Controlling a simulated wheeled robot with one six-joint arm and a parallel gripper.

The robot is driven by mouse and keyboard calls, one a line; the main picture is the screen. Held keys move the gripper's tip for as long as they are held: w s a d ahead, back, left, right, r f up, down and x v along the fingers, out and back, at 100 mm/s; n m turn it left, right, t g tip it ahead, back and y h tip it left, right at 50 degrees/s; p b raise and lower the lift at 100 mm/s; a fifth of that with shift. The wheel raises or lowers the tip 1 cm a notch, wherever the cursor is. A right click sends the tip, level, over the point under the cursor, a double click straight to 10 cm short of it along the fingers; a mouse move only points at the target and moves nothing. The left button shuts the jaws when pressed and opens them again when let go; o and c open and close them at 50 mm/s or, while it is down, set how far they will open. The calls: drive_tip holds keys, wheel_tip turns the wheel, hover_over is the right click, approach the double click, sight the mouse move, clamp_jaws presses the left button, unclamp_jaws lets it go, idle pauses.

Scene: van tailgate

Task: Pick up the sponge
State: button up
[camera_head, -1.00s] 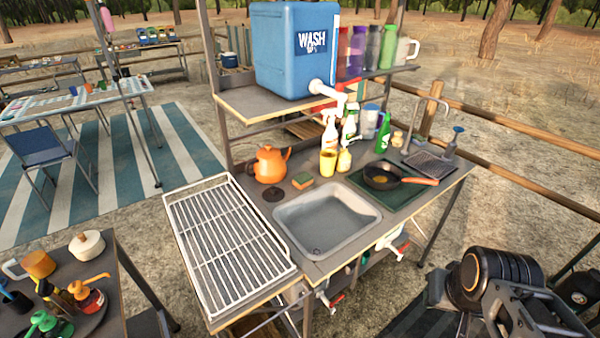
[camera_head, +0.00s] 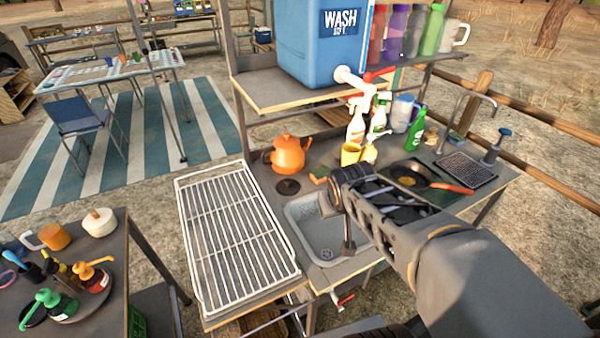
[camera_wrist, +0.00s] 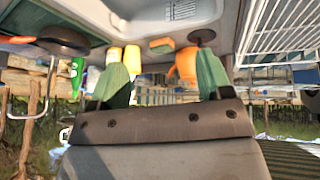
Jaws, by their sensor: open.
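In the head view only a small part of the sponge (camera_head: 319,174) shows at the sink's back edge, the rest hidden behind my arm. My gripper (camera_wrist: 162,80) is open, its two green fingers wide apart with nothing between them. The sponge shows beyond the gap between the fingers, apart from them. In the head view my arm reaches from the lower right over the sink.
The sink (camera_head: 300,215) is below my arm. A pan (camera_head: 410,174) is farther right. A white wire rack (camera_head: 235,240) is at left. A shelf with a blue water container (camera_head: 322,45) overhangs behind.

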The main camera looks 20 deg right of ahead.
drive_tip(key=shift+o, duration=1.4)
drive_tip(key=w+d+f+t+h, duration=0.1)
drive_tip(key=w+d+t, duration=0.1)
drive_tip(key=w+d, duration=0.4)
drive_tip(key=w, duration=0.3)
drive_tip(key=shift+w+d+f, duration=0.25)
drive_tip(key=shift+w, duration=0.1)
drive_tip(key=shift+o, duration=1)
drive_tip(key=w+d+f+n+t, duration=0.1)
drive_tip(key=w+d+f+t, duration=0.2)
drive_tip(key=w+d, duration=0.1)
drive_tip(key=shift+w+n+y+p, duration=0.35)
drive_tip(key=shift+w+n+y, duration=0.05)
drive_tip(key=shift+w, duration=0.5)
drive_tip(key=n+t+y, duration=0.2)
drive_tip(key=y, duration=0.4)
approach(326, 175)
drive_tip(key=p+x, duration=0.1)
drive_tip(key=x, duration=0.4)
drive_tip(key=shift+a, duration=0.2)
drive_tip(key=shift+p+x, duration=0.65)
drive_tip(key=shift+x, duration=2.4)
